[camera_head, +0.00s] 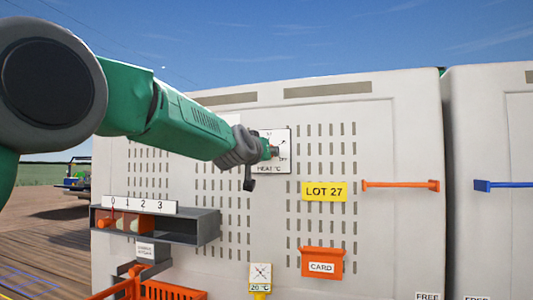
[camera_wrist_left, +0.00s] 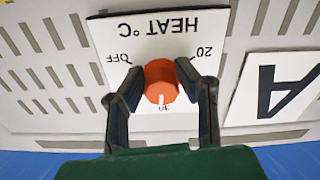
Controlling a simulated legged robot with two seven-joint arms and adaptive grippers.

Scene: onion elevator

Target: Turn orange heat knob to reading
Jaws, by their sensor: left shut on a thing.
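The orange heat knob (camera_wrist_left: 161,82) sits on the white HEAT °C plate (camera_wrist_left: 160,35), which appears upside down in the left wrist view. Its white pointer mark faces the bottom of the picture, at the 30 label. The 20 label is at the right and OFF at the left. My left gripper (camera_wrist_left: 160,86) is shut on the knob, one finger on each side. In the head view the gripper (camera_head: 268,151) reaches the plate (camera_head: 272,167) and largely hides the knob. A yellow-based tag (camera_head: 260,279) low on the panel reads what looks like 20 °C. My right gripper is not in view.
A grey shelf (camera_head: 207,226) with marks 0 to 3 juts out at the lower left, near an orange crate (camera_head: 175,291). A yellow LOT 27 sign (camera_head: 324,191), an orange bar (camera_head: 400,185) and an orange CARD holder (camera_head: 322,262) are on the panel to the right.

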